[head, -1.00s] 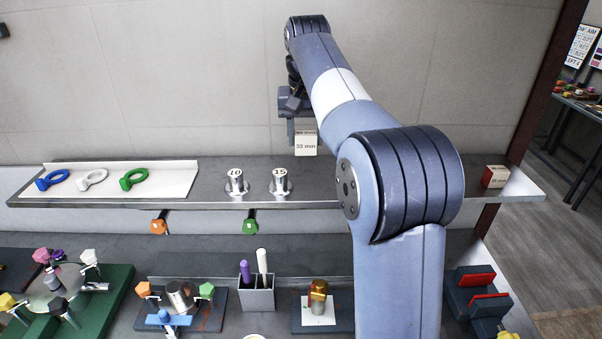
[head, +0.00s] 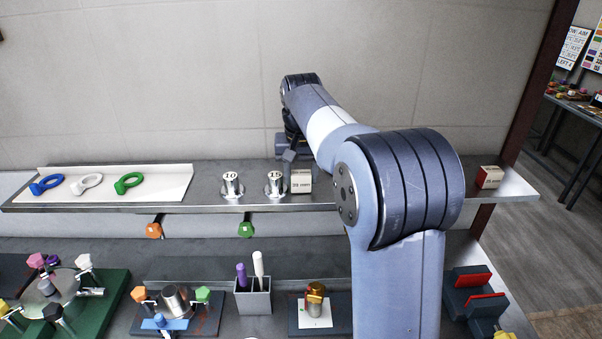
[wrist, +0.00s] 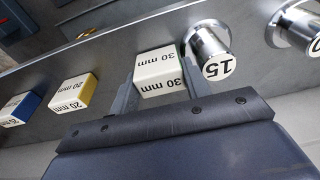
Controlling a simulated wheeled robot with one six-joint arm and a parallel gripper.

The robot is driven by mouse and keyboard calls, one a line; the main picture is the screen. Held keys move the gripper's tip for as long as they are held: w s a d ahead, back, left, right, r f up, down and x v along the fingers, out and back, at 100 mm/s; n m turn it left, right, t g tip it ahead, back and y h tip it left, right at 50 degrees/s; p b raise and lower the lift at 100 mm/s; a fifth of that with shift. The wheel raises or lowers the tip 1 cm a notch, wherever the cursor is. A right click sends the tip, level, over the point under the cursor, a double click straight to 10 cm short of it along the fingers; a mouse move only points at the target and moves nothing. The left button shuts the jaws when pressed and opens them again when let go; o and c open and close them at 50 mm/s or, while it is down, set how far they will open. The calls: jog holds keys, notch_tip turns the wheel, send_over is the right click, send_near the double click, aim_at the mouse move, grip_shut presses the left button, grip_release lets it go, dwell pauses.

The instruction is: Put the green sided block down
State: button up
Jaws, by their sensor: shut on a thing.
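The block in my gripper (wrist: 158,82) is cream-white and marked 30 mm (wrist: 158,64). A finger lies along each side of it in the wrist view, hiding most of its side faces, so green barely shows. In the head view the block (head: 301,182) is upright at the shelf (head: 215,207), just right of the metal cylinder marked 15 (head: 274,185). It looks level with the shelf top, but I cannot tell whether it touches. My gripper (head: 290,158) is shut on it from behind and above.
A cylinder marked 10 (head: 232,186) stands farther left. The wrist view shows a yellow-sided block (wrist: 74,92) and a blue-sided block (wrist: 20,108) along the shelf. A red-sided block (head: 489,177) sits near the shelf's right end. A white tray (head: 155,183) holds rings at left.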

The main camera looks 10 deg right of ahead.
jog(key=shift+f, duration=0.1)
jog(key=o, duration=0.7)
notch_tip(320, 180, up, 12)
jog(key=s, duration=0.1)
jog(key=shift+s+a, duration=0.2)
jog(key=shift+s, duration=0.2)
